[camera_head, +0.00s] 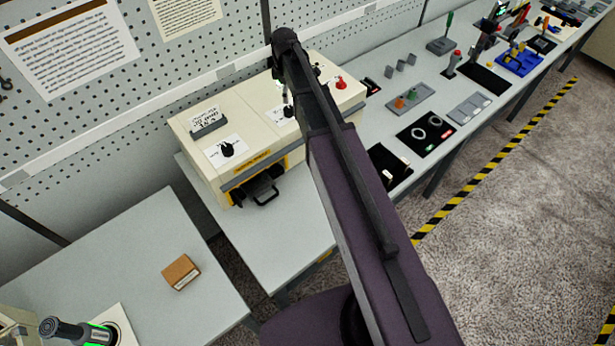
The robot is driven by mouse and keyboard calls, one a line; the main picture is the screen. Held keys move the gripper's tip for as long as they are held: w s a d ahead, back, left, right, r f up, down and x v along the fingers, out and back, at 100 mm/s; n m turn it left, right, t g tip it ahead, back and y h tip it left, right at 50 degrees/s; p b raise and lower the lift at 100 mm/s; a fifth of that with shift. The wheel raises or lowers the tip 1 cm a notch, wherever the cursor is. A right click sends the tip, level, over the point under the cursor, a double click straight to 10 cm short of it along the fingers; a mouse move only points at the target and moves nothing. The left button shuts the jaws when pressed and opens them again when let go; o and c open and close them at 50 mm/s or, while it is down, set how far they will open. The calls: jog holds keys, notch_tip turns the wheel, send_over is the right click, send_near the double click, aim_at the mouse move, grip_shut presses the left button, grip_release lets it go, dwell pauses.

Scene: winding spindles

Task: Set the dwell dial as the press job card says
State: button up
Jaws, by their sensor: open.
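A cream press-like box (190,140) stands on the grey bench against the pegboard. On its sloped top are a black pointer dial (227,149) on a white plate and a second black dial (288,111) on another white plate, close to my arm. Their lettering is too small to read, so I cannot tell which is the dwell dial. A small grey holder (208,122) with a printed card sits behind the first dial. A large printed sheet (70,45) hangs on the pegboard; its text is unreadable. My arm crosses over the box's right part, and I cannot make out my gripper.
A red knob (341,84) is at the box's right end. A black handled drawer (262,190) projects from its front. Trays and tools line the bench to the right. A brown block (181,271) lies on the left table, which is otherwise mostly clear.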

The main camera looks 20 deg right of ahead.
aim_at(289, 108)
jog(key=shift+r+p, duration=3.15)
jog(key=shift+r, duration=0.3)
jog(key=s+f+m+b, duration=1.3)
jog(key=s+f+b, duration=1)
jog(key=f+b, duration=0.2)
jog(key=shift+m, duration=0.3)
